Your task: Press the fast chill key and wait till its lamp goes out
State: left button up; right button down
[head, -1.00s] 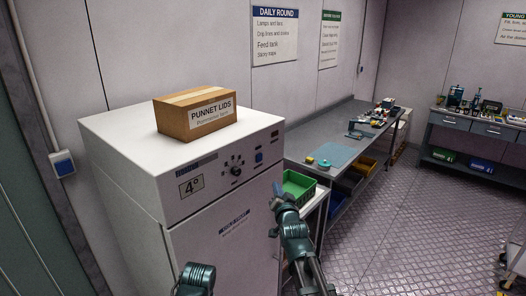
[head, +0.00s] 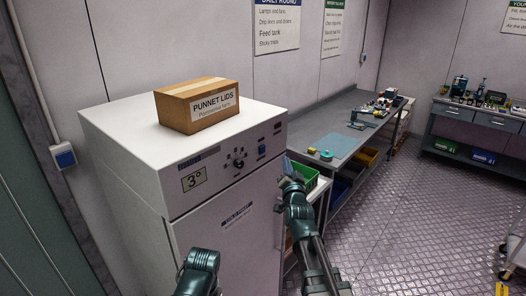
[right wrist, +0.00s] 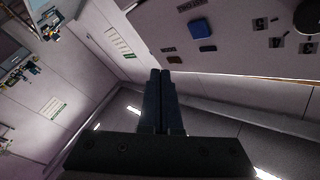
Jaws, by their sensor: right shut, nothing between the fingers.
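The white chiller cabinet (head: 130,155) stands at the left. Its front panel carries a display (head: 194,179) reading 3°, a round dial (head: 239,163) and a blue key (head: 262,150). The key also shows in the right wrist view (right wrist: 200,28), with nothing touching it. A small dark rectangle (right wrist: 174,60) sits near it; I cannot tell whether it is a lamp or lit. My right gripper (head: 287,168) is shut and empty, apart from the panel, right of the cabinet's front edge. It shows in the right wrist view (right wrist: 160,75). My left gripper is out of sight; only part of that arm shows.
A cardboard punnet lids box (head: 197,105) rests on the cabinet. A green crate (head: 306,178) stands beside it, behind my right gripper. A grey bench (head: 330,115) runs along the wall. Open floor (head: 400,220) lies to the right.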

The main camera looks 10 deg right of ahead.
aim_at(265, 149)
jog(key=w+a, duration=0.4)
jog(key=w, duration=0.1)
jog(key=shift+w+a, duration=0.15)
jog(key=shift+w, duration=0.15)
jog(key=shift+w+a, duration=0.1)
dwell(1.9)
jog(key=shift+w+a, duration=0.2)
jog(key=shift+w, duration=0.05)
jog(key=shift+w+a, duration=0.3)
jog(key=shift+w, duration=0.05)
dwell(0.9)
jog(key=shift+s+d, duration=0.55)
jog(key=shift+s, duration=0.15)
dwell(0.3)
jog(key=s+d, duration=0.1)
jog(key=s, duration=0.1)
jog(key=s+d, duration=0.2)
dwell(0.4)
